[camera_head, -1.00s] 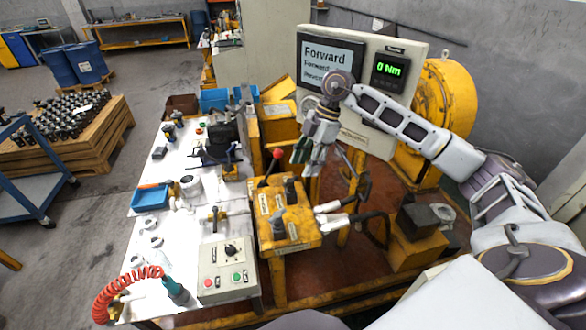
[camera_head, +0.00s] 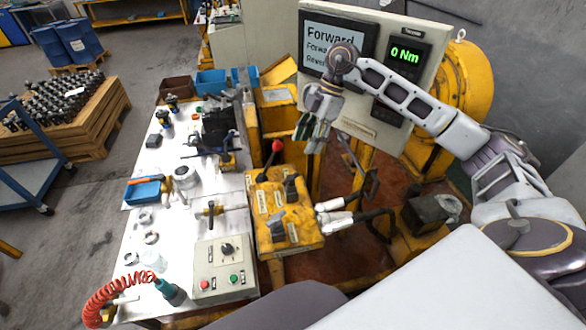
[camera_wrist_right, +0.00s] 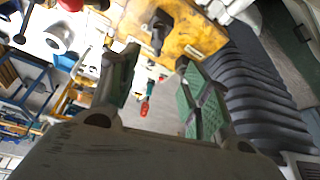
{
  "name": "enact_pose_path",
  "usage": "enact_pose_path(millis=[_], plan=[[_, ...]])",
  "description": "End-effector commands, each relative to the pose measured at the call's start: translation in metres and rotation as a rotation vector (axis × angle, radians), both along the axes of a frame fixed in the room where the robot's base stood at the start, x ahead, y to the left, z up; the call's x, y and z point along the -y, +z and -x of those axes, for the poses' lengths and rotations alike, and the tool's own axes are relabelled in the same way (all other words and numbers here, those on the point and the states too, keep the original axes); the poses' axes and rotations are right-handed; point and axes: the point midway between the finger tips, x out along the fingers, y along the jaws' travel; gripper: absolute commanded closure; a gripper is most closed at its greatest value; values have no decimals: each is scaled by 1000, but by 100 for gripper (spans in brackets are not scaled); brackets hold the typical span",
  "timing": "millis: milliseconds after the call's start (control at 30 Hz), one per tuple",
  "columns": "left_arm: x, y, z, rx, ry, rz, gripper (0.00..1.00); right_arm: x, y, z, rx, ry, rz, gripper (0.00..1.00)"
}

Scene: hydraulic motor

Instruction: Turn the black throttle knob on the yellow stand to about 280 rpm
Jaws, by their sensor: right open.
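The yellow stand (camera_head: 262,192) stands in the middle of the head view, right of the white table. Two black knobs sit on its top: a rear one (camera_head: 291,187) and a front one (camera_head: 278,228). Their labels are too small to read, so I cannot tell which is the throttle. My right gripper (camera_head: 311,132) is open and empty, above and behind the stand, apart from the knobs. In the right wrist view its green-padded fingers (camera_wrist_right: 160,82) are spread, with a black knob (camera_wrist_right: 158,30) on the stand beyond them. My left gripper is not in view.
A red-ball lever (camera_head: 277,147) rises at the stand's back. A display panel (camera_head: 405,62) behind reads "Forward" and "0 Nm". A grey control box (camera_head: 222,270) sits on the table's front; no rpm reading is legible.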

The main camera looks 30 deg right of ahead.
Motion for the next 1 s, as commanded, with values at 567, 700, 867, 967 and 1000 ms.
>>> enact_pose_path(millis=[567, 700, 867, 967, 1000], plan=[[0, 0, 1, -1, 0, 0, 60, 0, 0, 0, 0, 0, 0, 52], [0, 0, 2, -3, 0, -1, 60, -1, -2, 0, -1, 0, 0, 52], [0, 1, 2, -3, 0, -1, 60, -4, -9, 0, -2, 1, 0, 52], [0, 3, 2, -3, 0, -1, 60, -7, -17, 0, -1, 0, 0, 52], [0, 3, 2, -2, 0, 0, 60, -9, -21, 1, -2, 0, 0, 52]])
